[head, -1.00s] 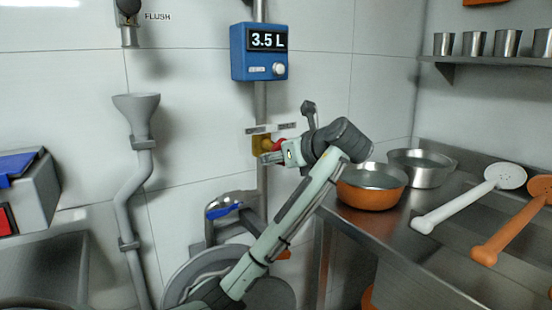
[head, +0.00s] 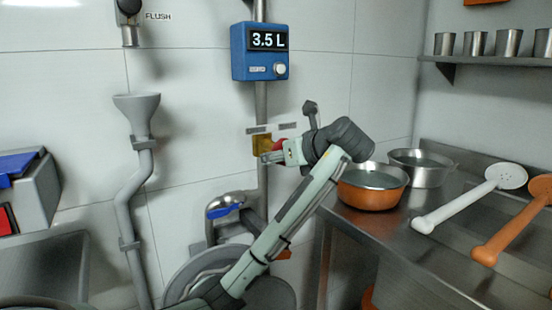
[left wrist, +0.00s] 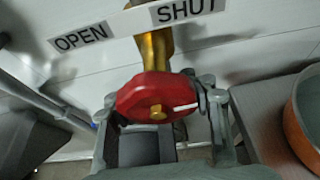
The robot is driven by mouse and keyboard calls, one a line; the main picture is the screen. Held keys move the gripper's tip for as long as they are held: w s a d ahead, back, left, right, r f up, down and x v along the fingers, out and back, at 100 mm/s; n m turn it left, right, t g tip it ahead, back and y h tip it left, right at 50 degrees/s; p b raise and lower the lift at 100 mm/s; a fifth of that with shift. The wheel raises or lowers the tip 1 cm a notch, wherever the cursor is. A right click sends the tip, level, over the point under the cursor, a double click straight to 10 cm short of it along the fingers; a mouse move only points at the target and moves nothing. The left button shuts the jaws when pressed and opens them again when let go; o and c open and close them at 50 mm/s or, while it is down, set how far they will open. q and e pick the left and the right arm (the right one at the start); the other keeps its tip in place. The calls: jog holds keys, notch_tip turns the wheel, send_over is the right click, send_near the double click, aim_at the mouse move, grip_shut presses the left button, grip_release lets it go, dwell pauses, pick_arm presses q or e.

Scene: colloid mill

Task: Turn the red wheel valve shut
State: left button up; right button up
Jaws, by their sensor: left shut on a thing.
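The red wheel valve (left wrist: 150,92) sits on a brass stem (left wrist: 156,52) below two labels, OPEN (left wrist: 80,38) and SHUT (left wrist: 187,10). A white mark on the wheel lies toward its right side in the left wrist view. My left gripper (left wrist: 160,110) is shut on the wheel, with the right finger against its rim; the left finger is partly hidden. In the head view the left gripper (head: 272,155) is at the wall, and the red wheel (head: 277,145) and yellow brass body (head: 261,143) are partly hidden behind it. My right gripper is not in view.
A blue display (head: 259,51) reading 3.5 L hangs on the pipe above. A blue-handled valve (head: 224,210) is below. An orange pot (head: 370,187) and a steel pot (head: 422,168) stand on the counter at right, near my arm. A grey funnel (head: 137,104) is at left.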

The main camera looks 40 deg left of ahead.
pick_arm(q)
jog(key=shift+a+r, duration=0.15)
jog(key=shift+r, duration=0.25)
jog(key=o, duration=1.3)
jog(key=shift+w+f, duration=0.1)
jog(key=shift+f, duration=0.1)
jog(key=shift+s+d, duration=0.2)
jog(key=shift+d, duration=0.25)
jog(key=v, duration=1.1)
jog(key=shift+s, duration=0.15)
